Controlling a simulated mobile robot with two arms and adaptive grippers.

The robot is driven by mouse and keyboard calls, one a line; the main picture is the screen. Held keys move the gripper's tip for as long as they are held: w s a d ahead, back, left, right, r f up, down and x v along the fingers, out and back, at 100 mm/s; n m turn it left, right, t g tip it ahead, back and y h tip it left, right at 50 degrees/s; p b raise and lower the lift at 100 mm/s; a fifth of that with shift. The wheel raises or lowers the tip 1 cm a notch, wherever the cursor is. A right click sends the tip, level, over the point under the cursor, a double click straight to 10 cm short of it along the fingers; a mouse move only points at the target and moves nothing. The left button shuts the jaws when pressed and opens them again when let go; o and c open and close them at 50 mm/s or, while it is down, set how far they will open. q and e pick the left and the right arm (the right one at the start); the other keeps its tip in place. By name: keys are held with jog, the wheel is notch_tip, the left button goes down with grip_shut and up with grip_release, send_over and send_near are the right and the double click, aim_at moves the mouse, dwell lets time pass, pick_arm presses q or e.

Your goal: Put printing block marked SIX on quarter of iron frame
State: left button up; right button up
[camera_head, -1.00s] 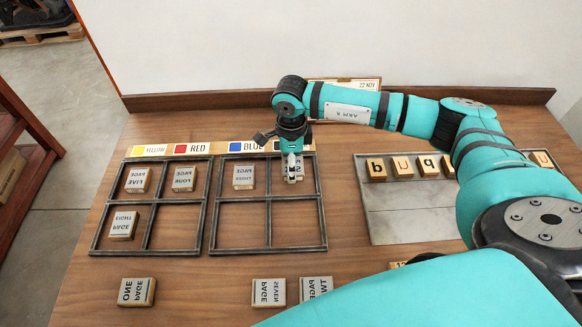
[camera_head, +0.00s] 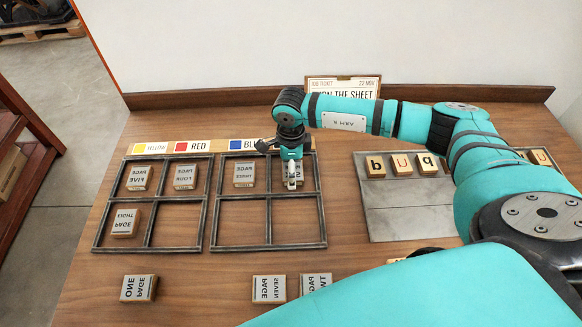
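Two iron frames lie side by side on the table, the left frame (camera_head: 207,201) and the right frame (camera_head: 268,196), each split into quarters. My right gripper (camera_head: 292,182) points down over the far right quarter of the right frame. It appears shut on a grey-topped block (camera_head: 306,178) low in that quarter. The fingers cover much of this block and its lettering is not legible; no other block in view reads SIX. Whether it touches the table is hidden. Block THREE (camera_head: 244,175) lies in the far left quarter of the same frame. My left gripper is not in view.
Blocks FIVE (camera_head: 139,178), FOUR (camera_head: 185,177) and EIGHT (camera_head: 124,222) lie in the left frame. Blocks ONE (camera_head: 138,288), SEVEN (camera_head: 268,288) and one partly hidden (camera_head: 315,284) lie in front. A letter tray (camera_head: 400,222) stands right. A job ticket (camera_head: 343,84) stands behind.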

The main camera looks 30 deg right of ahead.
jog(key=shift+w+r+b, duration=0.1)
jog(key=shift+r+b, duration=0.2)
jog(key=shift+r, duration=0.2)
notch_tip(320, 180, up, 11)
jog(key=b, duration=0.2)
jog(key=shift+a, duration=0.1)
